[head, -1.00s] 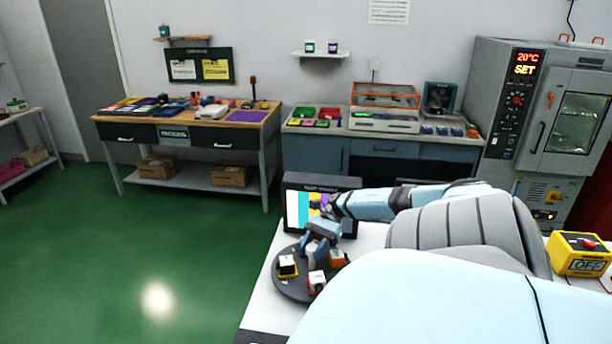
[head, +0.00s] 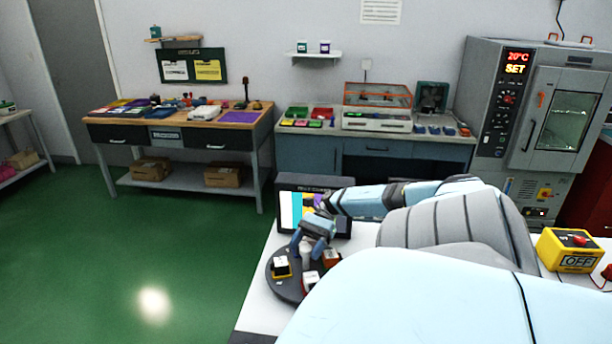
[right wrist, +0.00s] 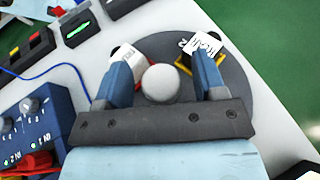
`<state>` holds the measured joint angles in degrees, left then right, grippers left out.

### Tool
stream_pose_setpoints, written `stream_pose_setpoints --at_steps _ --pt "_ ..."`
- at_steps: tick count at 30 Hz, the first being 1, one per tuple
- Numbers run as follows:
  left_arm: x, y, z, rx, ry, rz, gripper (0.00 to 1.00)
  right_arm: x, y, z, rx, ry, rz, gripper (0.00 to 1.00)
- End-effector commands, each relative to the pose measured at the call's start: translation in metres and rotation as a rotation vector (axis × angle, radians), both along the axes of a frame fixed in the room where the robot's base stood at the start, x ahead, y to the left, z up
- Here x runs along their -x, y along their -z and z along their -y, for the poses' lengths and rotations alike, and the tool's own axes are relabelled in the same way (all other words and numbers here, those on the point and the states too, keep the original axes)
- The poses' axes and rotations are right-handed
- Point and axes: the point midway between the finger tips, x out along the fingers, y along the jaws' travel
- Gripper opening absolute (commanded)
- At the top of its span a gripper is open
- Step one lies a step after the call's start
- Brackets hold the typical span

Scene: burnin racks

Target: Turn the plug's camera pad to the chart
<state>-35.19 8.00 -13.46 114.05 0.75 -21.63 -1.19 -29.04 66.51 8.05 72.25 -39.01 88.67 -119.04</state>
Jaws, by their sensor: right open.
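A dark round turntable (head: 286,290) stands on the white bench, with a pale rounded knob (right wrist: 160,83) at its middle. Around its rim sit a white-topped yellow-and-black pad (head: 281,267), a white-and-red pad (head: 311,283) and an orange pad (head: 331,258). The test chart (head: 291,211), a screen with coloured bars, stands behind the turntable, partly hidden by my arm. My right gripper (head: 305,248) is open above the turntable. In the right wrist view its blue fingers (right wrist: 165,65) stand either side of the knob, with gaps showing. My left gripper is out of view.
A yellow box with a red button, marked OFF (head: 567,250), stands at the right of the bench. A blue box with knobs (right wrist: 25,115) and a blue cable lie beside the turntable. Green floor is clear to the left.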

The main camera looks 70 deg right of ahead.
Motion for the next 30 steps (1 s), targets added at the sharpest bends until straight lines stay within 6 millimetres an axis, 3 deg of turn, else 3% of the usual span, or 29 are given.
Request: stream_pose_setpoints --at_steps 18,24,30 --pt "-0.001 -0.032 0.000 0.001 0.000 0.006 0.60 0.000 -0.144 -0.001 0.000 -0.002 0.004 0.64" --pt "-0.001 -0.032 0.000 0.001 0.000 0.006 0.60 0.000 -0.176 0.000 0.000 0.000 0.003 0.64" --pt "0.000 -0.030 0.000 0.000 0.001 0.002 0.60 0.000 -0.190 0.000 0.000 -0.001 0.001 0.64"
